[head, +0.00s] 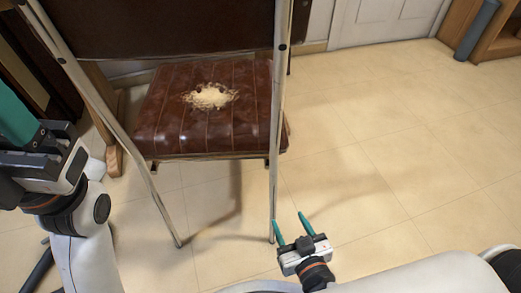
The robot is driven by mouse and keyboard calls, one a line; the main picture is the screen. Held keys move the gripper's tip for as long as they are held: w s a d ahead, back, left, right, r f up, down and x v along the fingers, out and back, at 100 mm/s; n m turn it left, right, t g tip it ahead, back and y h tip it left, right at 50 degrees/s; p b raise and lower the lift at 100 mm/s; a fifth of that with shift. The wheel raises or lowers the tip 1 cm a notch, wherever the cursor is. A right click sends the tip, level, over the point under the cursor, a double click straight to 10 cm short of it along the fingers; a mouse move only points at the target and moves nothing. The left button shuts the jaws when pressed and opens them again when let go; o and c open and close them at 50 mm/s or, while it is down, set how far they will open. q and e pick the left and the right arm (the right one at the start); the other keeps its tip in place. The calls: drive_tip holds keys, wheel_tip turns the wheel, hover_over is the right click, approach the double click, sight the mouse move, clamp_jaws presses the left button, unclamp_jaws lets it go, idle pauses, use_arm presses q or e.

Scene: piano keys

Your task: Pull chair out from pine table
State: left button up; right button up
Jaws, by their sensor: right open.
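A folding chair has a cracked brown padded seat (215,130) with a torn patch of pale stuffing. Its dark backrest (170,28) is at the top, cut off by the picture edge, and its thin metal legs stand on the floor. My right gripper (291,225) is open and empty, its teal fingers pointing up the picture beside the foot of the chair's right leg; I cannot tell if they touch it. My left gripper (15,115) is at the left edge, left of the chair, partly cut off. I cannot clearly identify the pine table.
A wooden upright with a foot (112,155) stands behind the chair's left leg. Dark wooden furniture (25,75) is at the far left. A white door (385,20) and a wooden unit (500,35) are at the back right. The tiled floor (400,150) on the right is clear.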

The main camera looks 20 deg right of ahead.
drive_tip(key=s, duration=0.7)
drive_tip(key=shift+d, duration=0.15)
idle(0.4)
